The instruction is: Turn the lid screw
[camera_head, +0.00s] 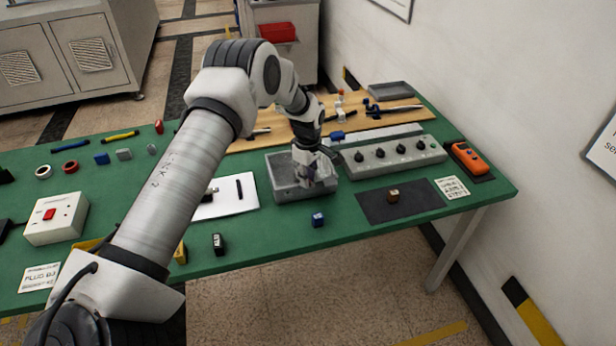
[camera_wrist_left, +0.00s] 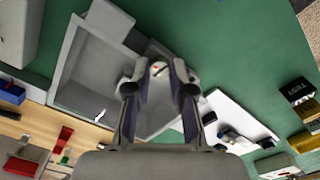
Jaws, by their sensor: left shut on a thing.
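A grey open-topped box (camera_head: 285,190) stands on the green table near the middle. My left gripper (camera_head: 312,183) is at its right part, pointing down. In the left wrist view the box's hollow and rim (camera_wrist_left: 62,75) lie left of the fingers, and a grey surface shows below and between them. My left gripper (camera_wrist_left: 160,78) is shut on a small pale round piece with a red mark (camera_wrist_left: 158,69), which looks like the lid screw. The fingers hide much of it. The screw cannot be made out in the head view. My right gripper is not in view.
A grey panel with several black knobs (camera_head: 392,155) stands right of the box. A dark mat (camera_head: 415,203) with a small brown block lies in front. A small blue block (camera_head: 318,220) is near the front edge. A white sheet (camera_head: 228,205) lies left of the box.

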